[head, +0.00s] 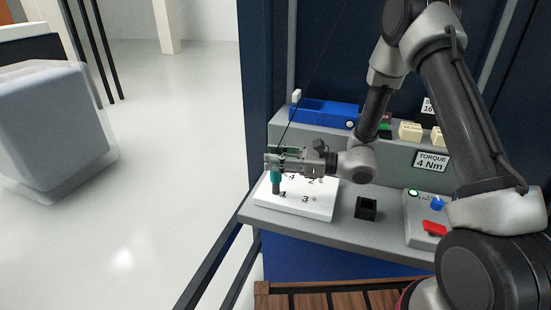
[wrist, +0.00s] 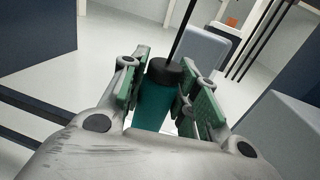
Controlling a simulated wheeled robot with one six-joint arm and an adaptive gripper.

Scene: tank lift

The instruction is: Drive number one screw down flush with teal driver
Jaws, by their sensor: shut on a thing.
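My gripper (head: 277,161) is shut on the teal driver (head: 276,178) and holds it upright over the left part of the white plate (head: 318,208). The driver's dark lower end is at the plate near its left edge; I cannot tell whether it touches a screw there. In the wrist view the teal driver (wrist: 153,107) with its black cap stands between the green finger pads, and a thin black cord runs up from it. The plate carries printed numbers, with 4, 2 and 3 readable, and small screws beside them. The number one spot is hidden by the driver.
A black square holder (head: 366,208) stands on the grey bench right of the plate. A control box (head: 427,226) with a green light, blue knob and red part is further right. A blue bin (head: 325,113) and a "TORQUE 4 Nm" sign (head: 431,161) are behind.

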